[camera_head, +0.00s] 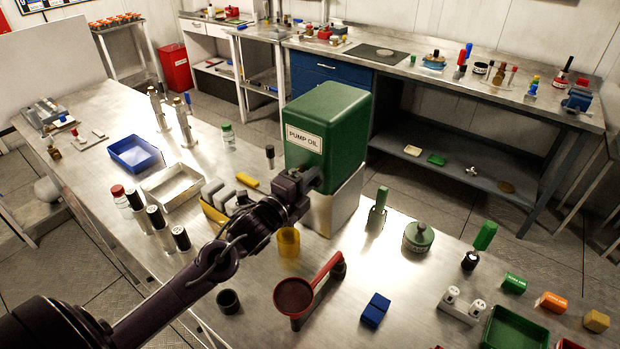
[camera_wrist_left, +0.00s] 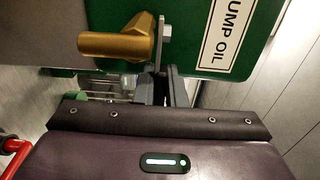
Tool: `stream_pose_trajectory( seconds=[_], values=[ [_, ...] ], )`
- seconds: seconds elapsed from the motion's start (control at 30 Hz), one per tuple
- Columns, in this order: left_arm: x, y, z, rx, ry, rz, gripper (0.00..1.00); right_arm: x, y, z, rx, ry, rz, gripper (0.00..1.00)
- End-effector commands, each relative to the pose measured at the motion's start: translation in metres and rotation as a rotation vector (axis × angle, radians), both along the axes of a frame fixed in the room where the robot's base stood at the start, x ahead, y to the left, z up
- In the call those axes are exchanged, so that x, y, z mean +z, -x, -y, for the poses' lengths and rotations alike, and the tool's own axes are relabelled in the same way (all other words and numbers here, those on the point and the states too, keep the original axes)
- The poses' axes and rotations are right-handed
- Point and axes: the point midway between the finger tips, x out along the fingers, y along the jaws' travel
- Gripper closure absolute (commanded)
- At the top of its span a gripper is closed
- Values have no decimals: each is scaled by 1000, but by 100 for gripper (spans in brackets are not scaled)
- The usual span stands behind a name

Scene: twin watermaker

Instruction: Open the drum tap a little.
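The green oil drum (camera_head: 325,125), labelled PUMP OIL, stands on a pale metal block (camera_head: 338,205) on the bench. In the left wrist view the brass tap (camera_wrist_left: 118,43) juts from the drum's face (camera_wrist_left: 200,50), with a thin grey lever (camera_wrist_left: 161,45) beside it. My left gripper (camera_head: 308,182) is at the drum's front. In the left wrist view its dark fingers (camera_wrist_left: 164,88) are close together around the lever's end, which is partly hidden between them. A yellow cup (camera_head: 288,242) stands below the tap area. My right gripper is not in view.
Left of the drum are a metal tray (camera_head: 172,187), a blue tray (camera_head: 135,153) and several black-capped cylinders. My left arm crosses over the near bench.

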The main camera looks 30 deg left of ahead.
Motion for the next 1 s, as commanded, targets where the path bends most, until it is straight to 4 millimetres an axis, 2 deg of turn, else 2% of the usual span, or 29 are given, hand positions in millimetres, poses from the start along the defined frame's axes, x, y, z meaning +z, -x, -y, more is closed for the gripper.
stream_pose_trajectory(
  seconds=[0.07,0.37,0.8,1.0],
  values=[
    [-1,0,0,0,0,-1,100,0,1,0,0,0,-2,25],
    [-1,0,0,-3,-2,-2,100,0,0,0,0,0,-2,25],
    [-2,12,-5,-277,-7,-1,100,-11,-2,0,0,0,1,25],
    [-1,13,-5,-298,-1,-2,100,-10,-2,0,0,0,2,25]
  ],
)
